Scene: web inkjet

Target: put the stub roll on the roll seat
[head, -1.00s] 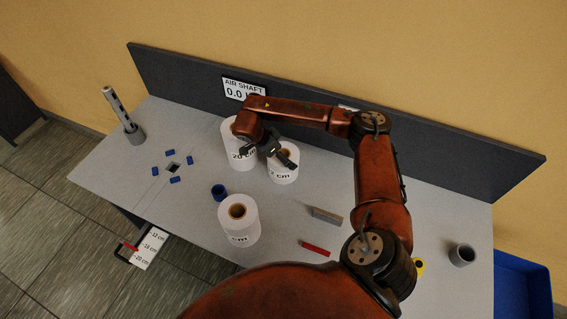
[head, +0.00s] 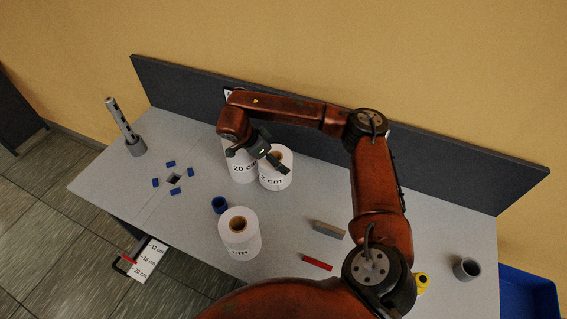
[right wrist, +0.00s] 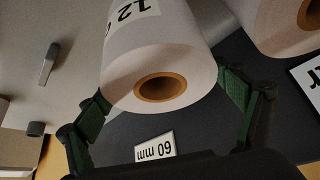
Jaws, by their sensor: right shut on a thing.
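A white paper roll labelled 12 cm (head: 276,179), with a brown core, is upright at the middle of the table. My right gripper (head: 272,160) is shut on it. The right wrist view shows the roll (right wrist: 160,45) between the two green-padded fingers; whether its base touches the table is unclear. Four small blue blocks surround a dark square hole (head: 174,179) in the tabletop at the left; this may be the roll seat. My left gripper is not in view.
A 20 cm roll (head: 240,172) stands close behind the held roll, another roll (head: 240,238) in front. A blue cup (head: 219,205) is left of the front roll. A slotted grey shaft (head: 122,120) stands far left. A grey block (head: 329,229) and red bar (head: 317,263) lie right.

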